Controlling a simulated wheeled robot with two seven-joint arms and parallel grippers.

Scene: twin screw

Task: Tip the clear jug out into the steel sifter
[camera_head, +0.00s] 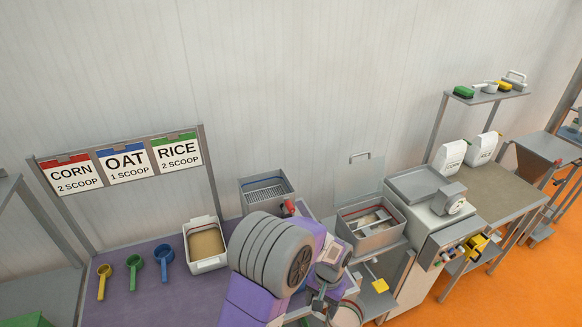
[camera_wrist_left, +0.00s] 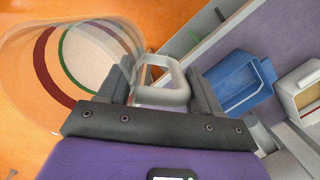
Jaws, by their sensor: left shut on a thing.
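The clear jug (camera_wrist_left: 75,65) fills the upper left of the left wrist view, with red and green bands and a pale round area inside. My left gripper (camera_wrist_left: 165,82) is shut on its light grey handle (camera_wrist_left: 178,90). In the head view, my left gripper (camera_head: 328,290) is low, right of centre, partly hidden by my arm; I cannot make out the jug clearly there. A steel box with a barred top (camera_head: 265,187), probably the sifter, stands behind my arm. Another steel box (camera_head: 370,236), with a raised clear lid, holds pale material. My right gripper is not in view.
A bin of tan grain (camera_head: 207,244) stands on the purple table (camera_head: 150,285). Yellow (camera_head: 103,282), green (camera_head: 134,270) and blue (camera_head: 164,258) scoops lie left of it. Signs (camera_head: 122,162) stand behind. A control panel (camera_head: 452,247) and bench (camera_head: 490,180) are at right.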

